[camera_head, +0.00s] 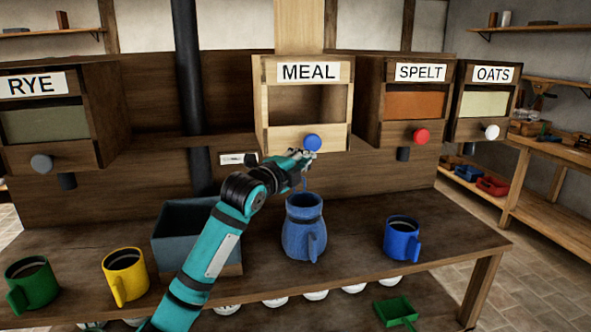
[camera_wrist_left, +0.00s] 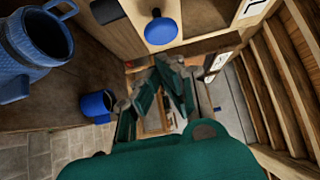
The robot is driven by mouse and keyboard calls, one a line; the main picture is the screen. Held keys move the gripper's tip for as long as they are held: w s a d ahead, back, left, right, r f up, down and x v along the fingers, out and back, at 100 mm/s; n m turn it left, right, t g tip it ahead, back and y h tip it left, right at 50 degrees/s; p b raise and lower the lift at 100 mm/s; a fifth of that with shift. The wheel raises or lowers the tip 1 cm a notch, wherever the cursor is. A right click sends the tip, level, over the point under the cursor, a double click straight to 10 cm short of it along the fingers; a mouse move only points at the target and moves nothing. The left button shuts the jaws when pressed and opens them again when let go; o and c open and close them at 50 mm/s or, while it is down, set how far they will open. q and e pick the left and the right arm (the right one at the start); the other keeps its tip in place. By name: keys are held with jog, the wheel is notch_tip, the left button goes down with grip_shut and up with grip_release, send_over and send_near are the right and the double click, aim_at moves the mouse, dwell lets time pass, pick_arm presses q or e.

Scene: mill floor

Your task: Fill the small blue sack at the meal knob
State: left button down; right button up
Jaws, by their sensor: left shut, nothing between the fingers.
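I see no sack as such; a blue jug (camera_head: 303,238) with a handle stands upright on the bench below the MEAL bin (camera_head: 270,139). The jug also shows in the left wrist view (camera_wrist_left: 28,45). The bin's round blue meal knob (camera_head: 313,143) is on its lower front; it shows in the wrist view (camera_wrist_left: 160,30) too. My left gripper (camera_head: 305,158) is shut and empty, just below the knob; I cannot tell whether they touch. A thin blue strip hangs between gripper and jug; its nature is unclear. My right gripper is out of view.
RYE (camera_head: 92,150), SPELT (camera_head: 370,136) and OATS (camera_head: 470,130) bins flank the MEAL bin. A grey-blue box (camera_head: 178,222) stands behind my arm. Green (camera_head: 32,288), yellow (camera_head: 126,277) and blue (camera_head: 401,240) mugs stand on the bench. Its right end is clear.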

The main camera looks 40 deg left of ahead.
pick_arm(q)
jog(key=s, duration=0.4)
jog(key=shift+s+d+r+b, duration=0.15)
jog(key=shift+d+r+b, duration=0.15)
jog(key=shift+d, duration=0.1)
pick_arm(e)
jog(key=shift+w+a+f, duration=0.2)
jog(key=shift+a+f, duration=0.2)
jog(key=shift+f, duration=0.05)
